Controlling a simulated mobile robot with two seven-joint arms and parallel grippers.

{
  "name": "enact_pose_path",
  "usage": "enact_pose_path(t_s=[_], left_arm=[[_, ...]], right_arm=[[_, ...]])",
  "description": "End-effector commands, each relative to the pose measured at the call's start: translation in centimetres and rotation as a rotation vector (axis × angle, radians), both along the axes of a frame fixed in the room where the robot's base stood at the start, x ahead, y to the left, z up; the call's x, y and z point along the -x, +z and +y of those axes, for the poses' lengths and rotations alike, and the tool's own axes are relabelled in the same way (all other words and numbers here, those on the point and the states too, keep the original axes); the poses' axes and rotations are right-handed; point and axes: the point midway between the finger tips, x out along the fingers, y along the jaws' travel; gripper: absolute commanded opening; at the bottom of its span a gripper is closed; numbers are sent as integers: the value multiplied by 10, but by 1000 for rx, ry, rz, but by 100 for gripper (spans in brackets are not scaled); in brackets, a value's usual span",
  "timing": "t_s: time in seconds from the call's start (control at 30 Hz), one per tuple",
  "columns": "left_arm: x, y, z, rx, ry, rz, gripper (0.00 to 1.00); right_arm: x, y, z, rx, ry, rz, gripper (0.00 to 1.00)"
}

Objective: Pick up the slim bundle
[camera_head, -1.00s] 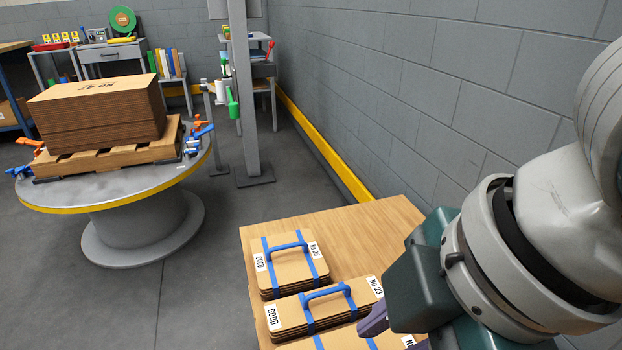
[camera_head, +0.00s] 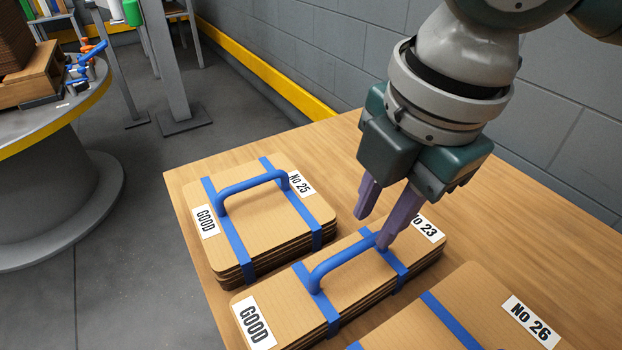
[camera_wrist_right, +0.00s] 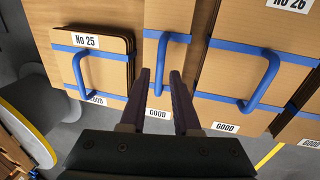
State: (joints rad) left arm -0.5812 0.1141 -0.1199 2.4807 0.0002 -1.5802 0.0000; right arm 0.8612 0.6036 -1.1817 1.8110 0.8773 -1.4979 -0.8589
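The slim bundle (camera_head: 282,303) is a narrow stack of cardboard with blue straps, a blue handle (camera_head: 340,262) and labels GOOD and No 23. It lies on the wooden table between two wider bundles. My right gripper (camera_head: 374,230) is open above the handle's far end, pointing down; one finger hides part of that end. In the right wrist view the slim bundle (camera_wrist_right: 168,16) is in the middle, with its handle (camera_wrist_right: 160,66) lined up between the open fingers (camera_wrist_right: 163,85). Contact cannot be told. My left gripper is not in view.
Bundle No 25 (camera_head: 250,207) lies close on the left, bundle No 26 (camera_head: 470,300) close on the right, both with blue straps. The wooden table (camera_head: 545,215) is bare on the far right. A grey wall (camera_head: 310,40) runs behind it. A round table (camera_head: 45,125) stands at left.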

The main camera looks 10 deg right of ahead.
Motion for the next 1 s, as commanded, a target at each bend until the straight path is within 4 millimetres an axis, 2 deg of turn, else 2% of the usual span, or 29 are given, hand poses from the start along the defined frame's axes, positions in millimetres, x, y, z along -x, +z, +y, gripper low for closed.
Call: enact_pose_path(t_s=[0.03,0.23,0.4,0.5,0.73,1.0], left_arm=[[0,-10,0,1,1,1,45],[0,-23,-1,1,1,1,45],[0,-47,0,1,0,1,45],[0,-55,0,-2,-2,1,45],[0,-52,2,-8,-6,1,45],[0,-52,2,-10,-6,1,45]], right_arm=[[-1,-13,1,0,-1,1,30],[-3,-28,1,0,-1,0,30],[-6,-56,1,0,-2,0,30],[-8,-67,2,0,0,0,30],[-9,-65,2,0,1,-1,30],[-9,-65,2,0,0,-1,1]])
